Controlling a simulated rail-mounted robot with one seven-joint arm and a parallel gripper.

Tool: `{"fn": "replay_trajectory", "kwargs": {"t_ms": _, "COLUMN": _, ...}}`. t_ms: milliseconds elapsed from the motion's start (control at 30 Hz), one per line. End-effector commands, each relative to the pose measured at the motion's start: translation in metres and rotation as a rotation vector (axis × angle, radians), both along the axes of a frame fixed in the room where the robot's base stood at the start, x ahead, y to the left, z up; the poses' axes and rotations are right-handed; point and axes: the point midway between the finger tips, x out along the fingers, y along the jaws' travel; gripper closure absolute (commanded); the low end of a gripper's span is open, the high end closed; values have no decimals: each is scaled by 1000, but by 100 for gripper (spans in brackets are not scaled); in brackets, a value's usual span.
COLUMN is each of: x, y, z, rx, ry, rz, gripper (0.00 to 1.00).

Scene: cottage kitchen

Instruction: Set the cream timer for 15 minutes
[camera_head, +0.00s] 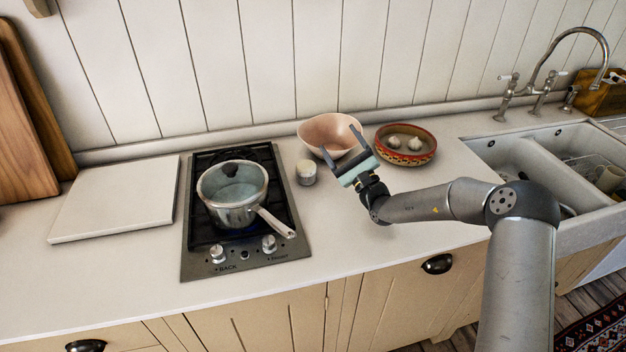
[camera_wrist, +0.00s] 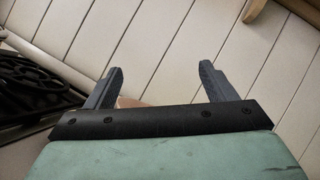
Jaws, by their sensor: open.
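The cream timer (camera_head: 306,172) is a small round piece with a pale top, standing upright on the counter just right of the hob. My gripper (camera_head: 343,146) is open and empty, raised to the right of the timer and in front of the pink bowl. The gap between the fingers looks clear in the wrist view (camera_wrist: 161,84), facing the panelled wall. The timer is not clearly seen in the wrist view. Its dial markings are too small to read.
A saucepan (camera_head: 225,213) sits on the gas hob (camera_head: 200,262), its handle pointing front right. A pink bowl (camera_head: 312,133) and a patterned dish (camera_head: 425,157) with garlic stand behind my gripper. A white board (camera_head: 115,198) lies at left. The sink (camera_head: 520,160) is at right. The front counter is clear.

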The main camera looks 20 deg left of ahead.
Motion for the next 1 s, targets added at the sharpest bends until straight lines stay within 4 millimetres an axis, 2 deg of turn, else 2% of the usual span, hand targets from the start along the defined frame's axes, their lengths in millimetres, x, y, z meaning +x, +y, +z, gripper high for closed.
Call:
{"fn": "replay_trajectory", "kwargs": {"t_ms": 33, "x": 1, "y": -4, "z": -16, "rx": -10, "ry": 9, "rz": 65, "gripper": 23}}
{"fn": "replay_trajectory", "kwargs": {"t_ms": 267, "x": 2, "y": -32, "z": -55, "rx": -49, "ry": 211, "rz": 357, "gripper": 23}}
{"fn": "replay_trajectory", "kwargs": {"t_ms": 500, "x": -1, "y": -69, "z": -96, "rx": -143, "ry": 541, "rz": 566, "gripper": 23}}
{"fn": "replay_trajectory", "kwargs": {"t_ms": 633, "x": -1, "y": -85, "z": -109, "rx": -180, "ry": 692, "rz": 611, "gripper": 23}}
{"fn": "replay_trajectory", "kwargs": {"t_ms": 767, "x": -2, "y": -94, "z": -113, "rx": -197, "ry": 773, "rz": 627, "gripper": 23}}
{"fn": "replay_trajectory", "kwargs": {"t_ms": 867, "x": -2, "y": -92, "z": -113, "rx": -199, "ry": 794, "rz": 631, "gripper": 23}}
{"fn": "replay_trajectory", "kwargs": {"t_ms": 1000, "x": 0, "y": -74, "z": -113, "rx": -198, "ry": 797, "rz": 633, "gripper": 23}}
